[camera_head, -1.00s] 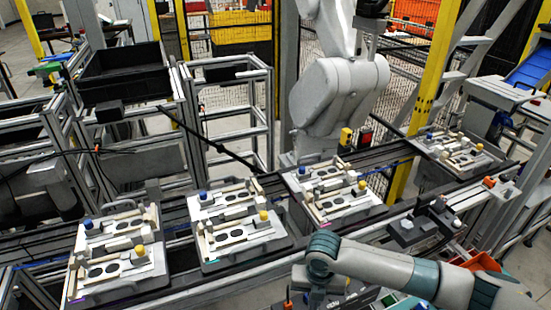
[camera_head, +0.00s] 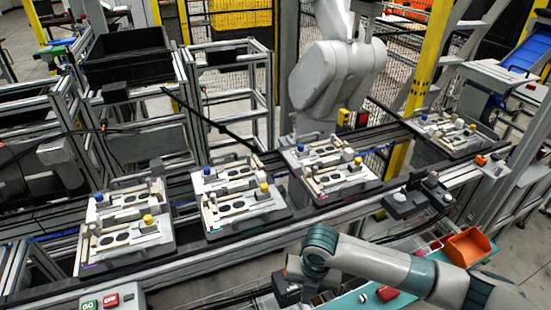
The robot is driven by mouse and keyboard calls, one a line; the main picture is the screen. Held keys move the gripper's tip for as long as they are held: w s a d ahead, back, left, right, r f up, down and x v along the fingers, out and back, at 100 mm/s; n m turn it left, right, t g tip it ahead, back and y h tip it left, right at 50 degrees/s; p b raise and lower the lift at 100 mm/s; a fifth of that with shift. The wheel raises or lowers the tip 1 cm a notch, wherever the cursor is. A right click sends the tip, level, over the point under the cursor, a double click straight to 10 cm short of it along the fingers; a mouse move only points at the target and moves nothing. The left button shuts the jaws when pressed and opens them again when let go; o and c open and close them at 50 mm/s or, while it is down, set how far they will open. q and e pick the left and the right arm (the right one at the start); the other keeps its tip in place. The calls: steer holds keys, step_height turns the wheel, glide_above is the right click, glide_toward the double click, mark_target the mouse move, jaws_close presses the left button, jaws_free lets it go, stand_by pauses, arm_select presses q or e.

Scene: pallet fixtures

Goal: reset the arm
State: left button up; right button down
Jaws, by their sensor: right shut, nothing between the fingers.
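My right arm comes in from the lower right, white with teal joints, bent at its elbow. My right gripper (camera_head: 288,290) is at the bottom middle, below the teal and grey wrist, in front of the conveyor's near rail. It is shut and empty, and its fingertips are hard to make out. My left gripper is not in view.
Pallets with fixtures stand along the conveyor: a left one (camera_head: 100,262), a second (camera_head: 215,232), a third (camera_head: 325,192) and a far-right one (camera_head: 450,145). A white robot arm (camera_head: 335,85) stands behind. An orange bin (camera_head: 468,247), a red block (camera_head: 387,293) and a button box (camera_head: 95,303) are nearer.

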steer(key=s+a+m+t+y, duration=0.2)
steer(key=s+a+m+y, duration=0.3)
steer(key=s+m, duration=0.7)
steer(key=s+d+m+t+h, duration=0.1)
steer(key=s+d+m+h, duration=0.2)
steer(key=s+d+m, duration=0.5)
steer(key=s+d+m+t+h, duration=0.15)
steer(key=s+d+m, duration=0.25)
steer(key=d+m, duration=0.75)
step_height(320, 180, down, 34)
steer(key=s+g+b, duration=0.1)
steer(key=g+b, duration=0.1)
steer(key=b, duration=0.3)
steer(key=s+d+f+g+h+b, duration=0.1)
steer(key=s+f+b, duration=0.3)
steer(key=s+f, duration=1.4)
step_height(320, 180, down, 4)
steer(key=shift+d+r, duration=0.25)
steer(key=shift+d, duration=0.6)
